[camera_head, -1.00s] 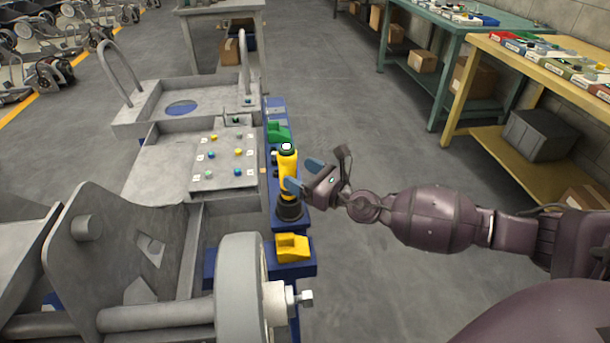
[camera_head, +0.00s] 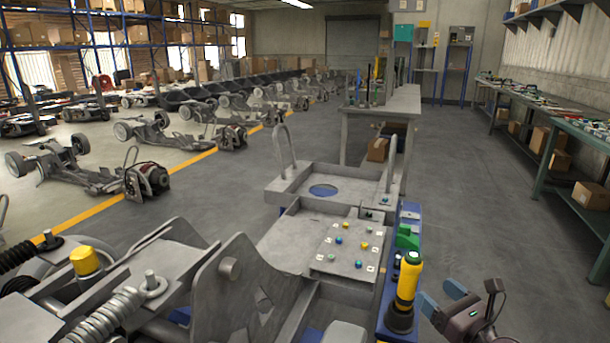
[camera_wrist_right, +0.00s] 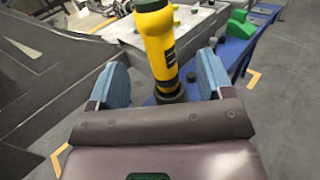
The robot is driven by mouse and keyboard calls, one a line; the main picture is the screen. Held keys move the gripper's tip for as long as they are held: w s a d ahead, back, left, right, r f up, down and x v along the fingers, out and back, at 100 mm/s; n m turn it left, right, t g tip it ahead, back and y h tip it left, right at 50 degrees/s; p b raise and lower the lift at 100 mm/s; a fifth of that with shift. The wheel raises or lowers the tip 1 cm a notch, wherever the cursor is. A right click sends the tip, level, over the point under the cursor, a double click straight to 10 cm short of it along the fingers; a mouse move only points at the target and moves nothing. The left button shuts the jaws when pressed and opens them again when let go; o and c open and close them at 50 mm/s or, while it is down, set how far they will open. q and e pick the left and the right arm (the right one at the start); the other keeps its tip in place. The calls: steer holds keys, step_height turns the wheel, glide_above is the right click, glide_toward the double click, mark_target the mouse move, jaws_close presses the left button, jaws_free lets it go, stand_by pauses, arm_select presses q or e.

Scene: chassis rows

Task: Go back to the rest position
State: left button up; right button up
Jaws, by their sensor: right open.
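My right gripper (camera_head: 443,304) is at the lower right of the head view, open and empty, to the right of the yellow tool. Its blue finger pads also show apart in the right wrist view (camera_wrist_right: 160,85). The yellow tool (camera_head: 408,280) with a black base stands upright on the blue side rail (camera_head: 412,220) of the chassis. In the right wrist view the yellow tool (camera_wrist_right: 157,40) stands beyond the fingers, between them in the picture, with no visible contact. My left gripper is not in view.
The grey chassis plate (camera_head: 335,245) with small coloured knobs lies left of the tool. A green block (camera_head: 408,237) sits on the rail. A grey table (camera_head: 385,115) stands beyond, and a green workbench (camera_head: 570,135) runs along the right. The floor (camera_head: 490,220) between is clear.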

step_height(320, 180, up, 14)
steer(key=t+p, duration=0.2)
steer(key=p, duration=0.3)
steer(key=s+a+f+m+g+h+p, duration=0.15)
steer(key=s+f+m, duration=0.55)
steer(key=m, duration=0.8)
steer(key=s+a+f+m+g+h+p, duration=0.1)
steer(key=s+a+f+m+g+h, duration=0.2)
steer(key=s+f+m, duration=0.8)
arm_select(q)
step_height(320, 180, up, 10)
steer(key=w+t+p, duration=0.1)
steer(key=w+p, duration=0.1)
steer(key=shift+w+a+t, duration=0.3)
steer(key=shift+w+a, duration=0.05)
arm_select(e)
steer(key=s+f+m+g+h, duration=0.1)
steer(key=s+f+m+g, duration=0.1)
steer(key=s+m, duration=0.4)
steer(key=s+f+m+g, duration=0.1)
steer(key=s+f+m, duration=0.2)
steer(key=s, duration=0.9)
steer(key=m, duration=0.3)
steer(key=shift+s+a+m+g+h, duration=0.2)
steer(key=shift+m+g+h, duration=0.15)
steer(key=shift+m, duration=0.05)
